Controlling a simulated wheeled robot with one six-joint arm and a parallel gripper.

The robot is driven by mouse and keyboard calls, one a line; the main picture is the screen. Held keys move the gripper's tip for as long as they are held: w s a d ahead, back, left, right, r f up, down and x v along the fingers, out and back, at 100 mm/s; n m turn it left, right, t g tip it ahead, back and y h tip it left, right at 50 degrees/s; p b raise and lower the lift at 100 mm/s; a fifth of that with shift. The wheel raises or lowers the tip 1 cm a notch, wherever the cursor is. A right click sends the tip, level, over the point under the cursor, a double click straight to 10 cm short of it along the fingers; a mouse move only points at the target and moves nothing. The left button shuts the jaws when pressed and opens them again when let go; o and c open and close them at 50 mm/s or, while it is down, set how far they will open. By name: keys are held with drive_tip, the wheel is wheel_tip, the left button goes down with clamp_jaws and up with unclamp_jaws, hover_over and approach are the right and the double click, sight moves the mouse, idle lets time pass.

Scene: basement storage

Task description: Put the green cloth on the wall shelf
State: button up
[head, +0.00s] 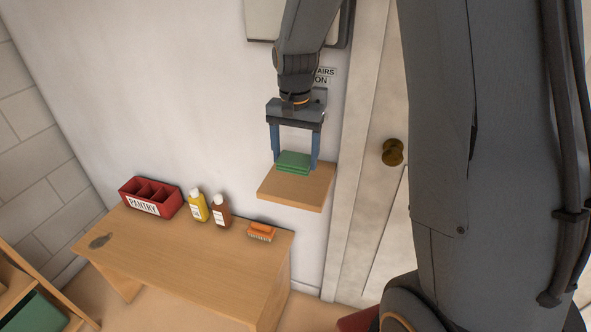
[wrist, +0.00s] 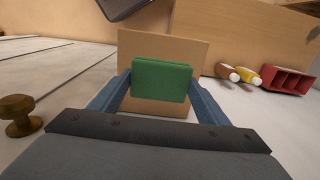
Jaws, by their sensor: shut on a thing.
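The green cloth (head: 293,162) is a folded stack between the two blue fingers of my gripper (head: 294,163). My gripper is shut on the cloth, with a finger at each side. The wooden wall shelf (head: 297,189) is directly below the cloth. I cannot tell whether the cloth touches the shelf or is just above it. In the wrist view the cloth (wrist: 161,81) lies between the fingertips (wrist: 160,88), with the shelf (wrist: 190,50) behind it.
A wooden table (head: 190,257) stands left of the shelf. On it are a red pantry box (head: 150,198), a yellow bottle (head: 198,206), a brown bottle (head: 221,212) and an orange brush (head: 261,232). A door with a brass knob (head: 393,152) is right of the shelf.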

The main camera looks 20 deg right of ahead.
wheel_tip(320, 180, down, 5)
drive_tip(key=shift+s+f+p, duration=0.15)
drive_tip(key=shift+f+p, duration=0.05)
drive_tip(key=shift+p, duration=0.65)
drive_tip(key=shift+w+f, duration=0.2)
drive_tip(key=shift+f, duration=0.1)
drive_tip(key=o, duration=0.9)
